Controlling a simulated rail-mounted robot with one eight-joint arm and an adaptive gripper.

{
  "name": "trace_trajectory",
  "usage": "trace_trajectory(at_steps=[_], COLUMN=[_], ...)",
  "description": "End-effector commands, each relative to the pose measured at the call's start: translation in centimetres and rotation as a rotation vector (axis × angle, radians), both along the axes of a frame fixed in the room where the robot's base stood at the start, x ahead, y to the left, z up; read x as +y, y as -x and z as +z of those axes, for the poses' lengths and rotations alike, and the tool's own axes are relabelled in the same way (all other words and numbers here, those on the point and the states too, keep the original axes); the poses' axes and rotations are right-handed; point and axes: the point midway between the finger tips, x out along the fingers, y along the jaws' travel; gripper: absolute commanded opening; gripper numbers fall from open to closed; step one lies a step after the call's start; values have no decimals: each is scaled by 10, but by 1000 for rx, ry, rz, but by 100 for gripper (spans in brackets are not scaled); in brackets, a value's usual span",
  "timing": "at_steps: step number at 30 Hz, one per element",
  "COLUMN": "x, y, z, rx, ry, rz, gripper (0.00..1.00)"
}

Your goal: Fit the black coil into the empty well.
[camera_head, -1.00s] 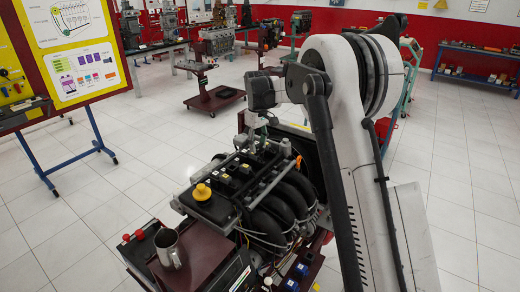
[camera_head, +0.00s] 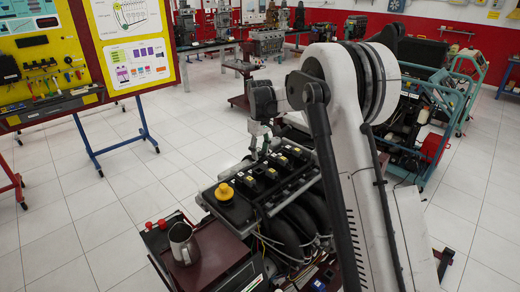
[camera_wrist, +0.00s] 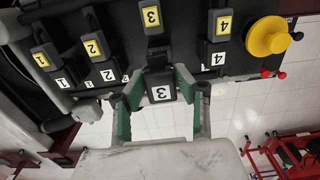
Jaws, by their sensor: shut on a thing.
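My gripper (camera_wrist: 160,92), with green finger pads, is shut on the black coil (camera_wrist: 161,92), which bears a white 3 label. A black block with a yellow 3 tag (camera_wrist: 151,16) lies just above it in the wrist view; I cannot tell if both are one piece. Similar black units tagged 1 (camera_wrist: 41,60), 2 (camera_wrist: 92,48) and 4 (camera_wrist: 223,26) sit along the engine top. The well itself is hidden behind the coil and gripper. In the head view my gripper (camera_head: 259,140) is over the engine top (camera_head: 262,190), with the coil too small to make out.
A yellow cap (camera_wrist: 268,38) stands beside unit 4. A tool board (camera_head: 50,65) stands at left. Open tiled floor lies between.

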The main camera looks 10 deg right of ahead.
Motion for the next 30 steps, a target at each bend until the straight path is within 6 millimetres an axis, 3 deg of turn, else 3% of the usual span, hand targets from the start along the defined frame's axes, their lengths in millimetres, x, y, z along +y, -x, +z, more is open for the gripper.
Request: trace_trajectory(at_steps=[5, 30], x=[0, 0], y=[0, 0], z=[-20, -25], rx=[0, 0], ry=[0, 0], rz=[0, 0], gripper=[0, 0])
